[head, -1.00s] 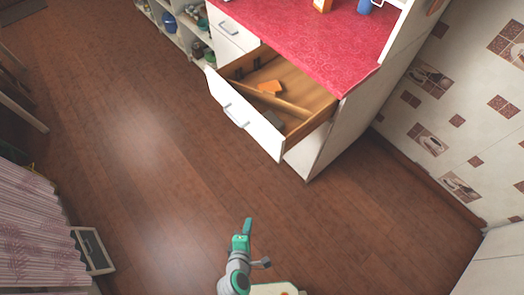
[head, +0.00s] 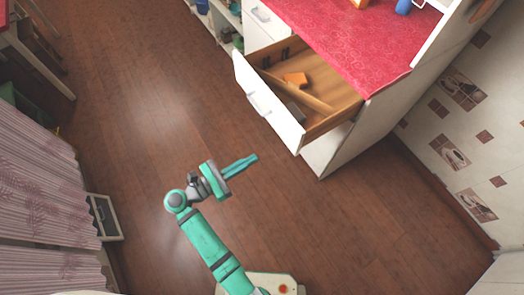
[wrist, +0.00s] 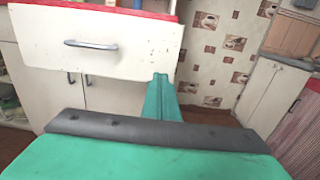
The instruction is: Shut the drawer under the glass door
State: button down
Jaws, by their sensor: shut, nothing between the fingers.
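The drawer (head: 268,106) is pulled well out from the white cabinet under the red counter. Its white front with a grey bar handle (head: 259,102) faces the open floor. Inside lie an orange block (head: 295,79) and a grey item, with a wooden divider. In the wrist view the drawer front (wrist: 135,62) and its handle (wrist: 91,45) are ahead and up to the left. My gripper (head: 254,158) is shut and empty, with its fingers together, a short way out from the drawer front and apart from it. The fingers also show in the wrist view (wrist: 160,82). I see no glass door clearly.
The red counter (head: 335,40) bears an orange thing and a blue cup (head: 404,7). A second, closed drawer (head: 264,17) is beside the open one. Brown floor (head: 150,120) is clear around my arm. Pink curtains (head: 45,185) hang at left.

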aim_at(289, 138)
jog(key=x, duration=1.3)
jog(key=shift+d, duration=0.1)
jog(key=shift+w, duration=0.1)
